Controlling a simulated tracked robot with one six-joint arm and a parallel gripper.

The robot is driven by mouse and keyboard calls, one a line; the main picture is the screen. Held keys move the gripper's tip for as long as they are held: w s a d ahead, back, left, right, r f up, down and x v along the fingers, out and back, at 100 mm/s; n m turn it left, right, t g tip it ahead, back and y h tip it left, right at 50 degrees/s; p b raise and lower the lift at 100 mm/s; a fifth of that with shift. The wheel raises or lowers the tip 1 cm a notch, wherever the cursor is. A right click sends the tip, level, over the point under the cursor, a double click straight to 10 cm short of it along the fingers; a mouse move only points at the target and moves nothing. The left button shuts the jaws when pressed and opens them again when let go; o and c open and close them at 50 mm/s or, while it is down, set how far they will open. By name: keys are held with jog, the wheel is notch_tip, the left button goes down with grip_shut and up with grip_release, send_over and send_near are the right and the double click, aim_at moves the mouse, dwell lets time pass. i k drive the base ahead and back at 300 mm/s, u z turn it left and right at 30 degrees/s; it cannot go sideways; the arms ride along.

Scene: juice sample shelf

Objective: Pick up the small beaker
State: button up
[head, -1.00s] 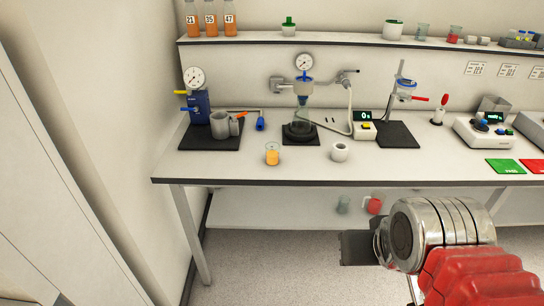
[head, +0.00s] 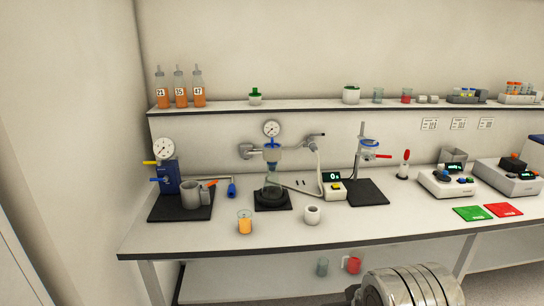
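A small glass beaker (head: 245,224) with orange juice stands upright near the front edge of the bench, left of a white cup (head: 312,214). Other clear beakers show: one on the wall shelf (head: 378,96) and one on the lower shelf (head: 322,267). My gripper (head: 350,298) is at the bottom edge, mostly cut off, below and in front of the bench and well apart from the juice beaker. Whether its fingers are open or shut cannot be seen.
A vacuum filter flask (head: 272,188) stands on a black mat behind the beaker, and a blue pump device (head: 168,176) with a grey pot (head: 190,194) is to the left. Green (head: 472,213) and red (head: 504,209) pads lie at the right. The bench front is mostly clear.

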aim_at(245, 216)
jog(key=k, duration=0.65)
jog(key=u, duration=0.45)
jog(key=i, duration=0.8)
jog(key=u, duration=0.55)
jog(key=i, duration=0.55)
jog(key=u, duration=0.05)
